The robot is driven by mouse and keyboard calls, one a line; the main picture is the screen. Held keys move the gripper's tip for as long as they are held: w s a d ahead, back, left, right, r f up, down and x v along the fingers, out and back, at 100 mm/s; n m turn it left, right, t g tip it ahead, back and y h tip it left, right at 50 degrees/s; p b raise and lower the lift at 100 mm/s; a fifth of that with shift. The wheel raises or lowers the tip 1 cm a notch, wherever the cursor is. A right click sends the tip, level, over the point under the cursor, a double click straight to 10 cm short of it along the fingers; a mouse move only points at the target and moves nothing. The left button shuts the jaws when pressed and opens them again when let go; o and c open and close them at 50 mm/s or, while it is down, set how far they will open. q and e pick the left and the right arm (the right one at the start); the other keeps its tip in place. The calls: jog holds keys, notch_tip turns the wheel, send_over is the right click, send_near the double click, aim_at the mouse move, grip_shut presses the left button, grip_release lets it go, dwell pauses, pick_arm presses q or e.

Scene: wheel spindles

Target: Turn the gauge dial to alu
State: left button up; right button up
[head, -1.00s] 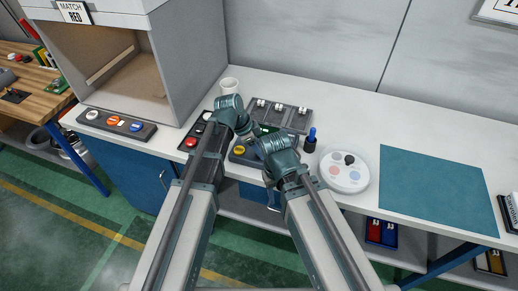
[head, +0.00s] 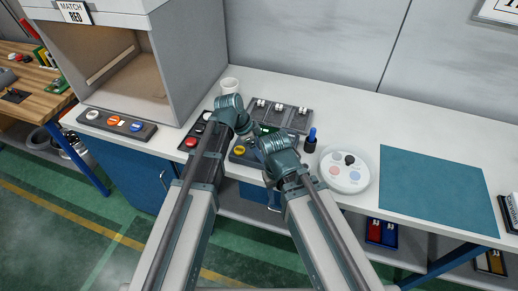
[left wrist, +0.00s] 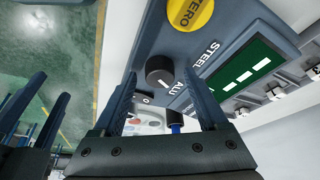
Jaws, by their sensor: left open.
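The gauge (head: 237,157) is a dark box on the bench, partly hidden behind my arms in the head view. In the left wrist view its black round dial (left wrist: 159,70) carries a white line, near the lettering ALU (left wrist: 176,88); STEEL (left wrist: 207,55) is farther right. I cannot tell if the line meets ALU exactly. My left gripper (left wrist: 163,95) is open, its fingers on either side of the dial in the picture; contact cannot be told. My right gripper (left wrist: 40,108) shows at the left of that view, fingers apart and empty. Both grippers' fingertips are hidden in the head view.
A teal mat (head: 438,190) lies clear at right.

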pick_arm(q)
jog(key=p+v, duration=1.2)
jog(key=v, duration=0.1)
jog(key=shift+a+r+p, duration=0.15)
jog(key=shift+r+p, duration=0.2)
jog(key=shift+p, duration=0.05)
jog(key=shift+s, duration=0.1)
jog(key=s+f+n+y+b, duration=0.3)
jog(key=s+f+n+b, duration=0.1)
jog(key=s, duration=0.4)
jog(key=s+f+n+g+y+b, duration=0.1)
jog(key=s+f+n+y+b, duration=0.1)
jog(key=s+f+n+b, duration=0.2)
jog(key=s+f+n, duration=0.1)
jog(key=s+n, duration=0.2)
jog(key=n, duration=0.1)
jog(key=shift+s+a+f+y, duration=0.2)
jog(key=shift+s+f+y, duration=0.15)
jog(key=shift+s+y, duration=0.05)
